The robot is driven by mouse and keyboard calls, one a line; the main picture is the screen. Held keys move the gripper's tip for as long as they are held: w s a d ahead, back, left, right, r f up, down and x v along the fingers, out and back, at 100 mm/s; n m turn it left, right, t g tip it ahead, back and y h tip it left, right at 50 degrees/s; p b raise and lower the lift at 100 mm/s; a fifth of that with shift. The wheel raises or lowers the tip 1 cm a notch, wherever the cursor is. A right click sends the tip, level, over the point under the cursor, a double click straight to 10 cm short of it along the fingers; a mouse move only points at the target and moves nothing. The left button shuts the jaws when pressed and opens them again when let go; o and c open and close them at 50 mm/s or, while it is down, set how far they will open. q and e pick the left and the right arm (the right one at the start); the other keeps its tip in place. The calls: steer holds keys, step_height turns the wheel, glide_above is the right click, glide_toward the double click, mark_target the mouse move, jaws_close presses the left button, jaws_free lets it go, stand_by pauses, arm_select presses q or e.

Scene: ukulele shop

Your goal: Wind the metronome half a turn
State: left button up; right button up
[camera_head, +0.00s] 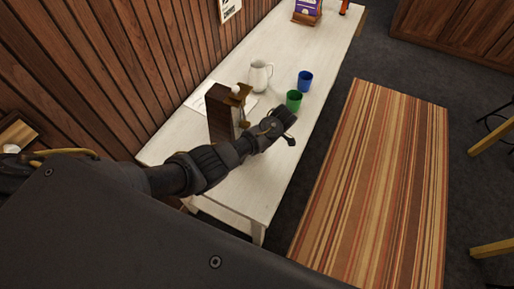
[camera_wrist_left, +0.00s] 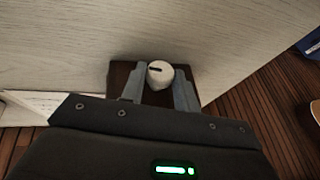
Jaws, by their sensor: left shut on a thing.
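The metronome (camera_head: 221,115) is a tall dark brown wooden box standing upright on the white table. It also shows in the left wrist view (camera_wrist_left: 119,77) as a dark brown block. A round white knob (camera_wrist_left: 160,72) with a dark line on its face sits between the fingers of my left gripper (camera_wrist_left: 158,88), which is shut on it. The dark line lies nearly level, left of the knob's centre. In the head view my left arm reaches across the table in front of the metronome and hides its lower part. My right gripper is in neither view.
A white jug (camera_head: 260,76), a green cup (camera_head: 294,101) and a blue cup (camera_head: 305,81) stand beyond my arm on the long white table (camera_head: 327,55). A white sheet (camera_head: 198,99) lies by the metronome. A wood-plank wall is left; a striped rug (camera_head: 375,170) is right.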

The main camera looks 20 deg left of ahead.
arm_select(q)
steer(key=shift+g, duration=0.5)
steer(key=o, duration=0.9)
steer(key=shift+o, duration=0.2)
steer(key=shift+w, duration=0.1)
steer(key=p+v, duration=0.1)
steer(key=v, duration=0.9)
steer(key=shift+d+r, duration=0.2)
steer(key=shift+r, duration=0.1)
